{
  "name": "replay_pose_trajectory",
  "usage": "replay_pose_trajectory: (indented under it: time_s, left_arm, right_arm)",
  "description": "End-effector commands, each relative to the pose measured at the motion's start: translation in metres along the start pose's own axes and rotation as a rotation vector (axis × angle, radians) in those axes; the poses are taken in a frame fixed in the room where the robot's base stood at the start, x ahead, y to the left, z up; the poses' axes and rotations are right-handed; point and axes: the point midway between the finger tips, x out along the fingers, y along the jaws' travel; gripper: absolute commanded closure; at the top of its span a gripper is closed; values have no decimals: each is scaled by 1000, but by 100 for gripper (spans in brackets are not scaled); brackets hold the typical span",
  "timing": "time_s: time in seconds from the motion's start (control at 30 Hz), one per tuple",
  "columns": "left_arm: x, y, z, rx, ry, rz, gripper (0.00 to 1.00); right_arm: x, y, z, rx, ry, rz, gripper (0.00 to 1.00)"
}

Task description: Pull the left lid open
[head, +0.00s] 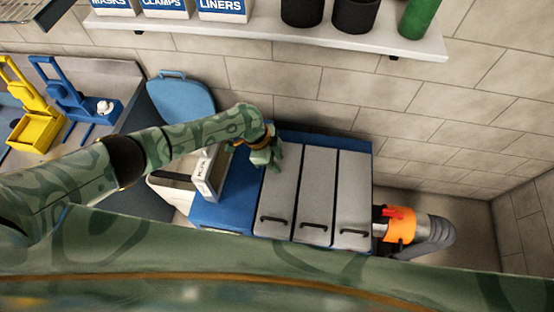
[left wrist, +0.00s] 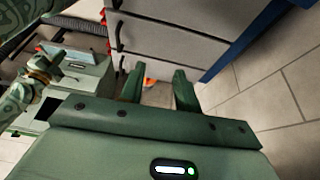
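A blue unit (head: 225,205) has three grey lids side by side, each with a black bar handle near its front edge. The left lid (head: 278,195) lies flat and closed, and its handle (head: 276,219) is clear of my gripper. My left gripper (head: 264,156) is over the back end of the left lid, far from the handle. In the left wrist view its two fingers (left wrist: 158,90) are apart with nothing between them. Grey lids (left wrist: 175,40) show beyond the fingers there.
The middle lid (head: 316,195) and right lid (head: 352,195) are closed. A white labelled box (head: 207,175) stands left of the lids, by my left forearm. An orange collar with a grey hose (head: 410,228) is at the right. A shelf (head: 280,32) runs above.

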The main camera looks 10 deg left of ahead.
Motion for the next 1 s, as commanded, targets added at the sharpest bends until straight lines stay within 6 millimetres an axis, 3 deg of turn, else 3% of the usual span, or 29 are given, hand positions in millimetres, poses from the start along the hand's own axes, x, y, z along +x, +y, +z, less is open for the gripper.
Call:
replay_pose_trajectory:
  time_s: [0.4,0.53,0.7,1.0]
  left_arm:
    - [-106,-1,0,4,-2,-5,67]
    - [-132,0,0,3,-1,-3,67]
    - [-151,0,0,2,-2,-1,67]
    - [-155,0,0,1,0,-1,67]
  right_arm:
    - [-12,1,-2,0,0,1,100]
    - [-12,1,-2,0,1,1,100]
    - [-12,1,-2,0,1,1,100]
    - [-12,1,-2,0,1,1,100]
